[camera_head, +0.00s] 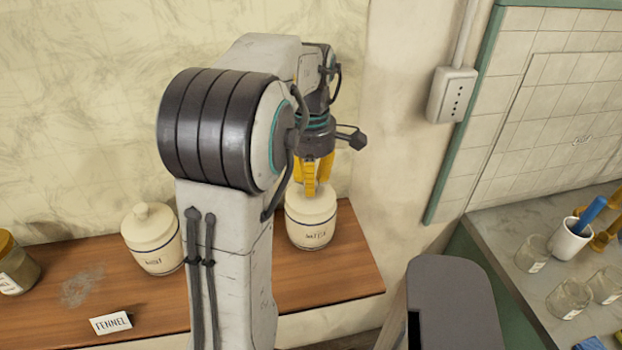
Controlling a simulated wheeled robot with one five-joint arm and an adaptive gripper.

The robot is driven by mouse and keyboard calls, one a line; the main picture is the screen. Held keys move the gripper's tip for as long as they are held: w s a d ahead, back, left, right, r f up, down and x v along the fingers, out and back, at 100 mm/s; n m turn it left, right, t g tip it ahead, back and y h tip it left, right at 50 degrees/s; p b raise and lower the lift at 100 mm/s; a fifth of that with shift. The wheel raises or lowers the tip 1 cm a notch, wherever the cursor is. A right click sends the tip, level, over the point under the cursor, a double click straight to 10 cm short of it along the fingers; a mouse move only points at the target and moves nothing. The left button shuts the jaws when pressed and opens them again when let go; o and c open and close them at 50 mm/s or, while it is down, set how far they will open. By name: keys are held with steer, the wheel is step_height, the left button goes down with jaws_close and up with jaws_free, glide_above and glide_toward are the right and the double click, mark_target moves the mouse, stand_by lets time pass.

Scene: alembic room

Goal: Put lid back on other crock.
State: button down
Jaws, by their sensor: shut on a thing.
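A cream crock (308,236) with dark lettering and a blue band stands at the right end of the wooden shelf. My gripper (310,188), with yellow fingers pointing down, is over this crock. It is shut on the lid (298,207), most likely by its knob, which the fingers hide. The lid looks level and at the crock's mouth; I cannot tell whether it rests fully on the rim. A second cream crock (155,255) stands to the left with its own knobbed lid (148,224) on it.
The wooden shelf (345,270) also holds a FENNEL card (111,323), a grey powdery smudge (82,286) and a jar (14,268) at the far left. A counter at the right carries several glass jars (569,299) and a white cup (569,241). A wall box (452,95) hangs behind.

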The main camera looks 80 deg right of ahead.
steer(key=c, duration=1.1)
jaws_free()
steer(key=shift+o, duration=0.2)
steer(key=shift+f+b, duration=0.85)
steer(key=shift+f, duration=0.2)
stand_by(0.6)
stand_by(0.4)
steer(key=shift+r+p, duration=0.65)
steer(key=shift+p, duration=0.05)
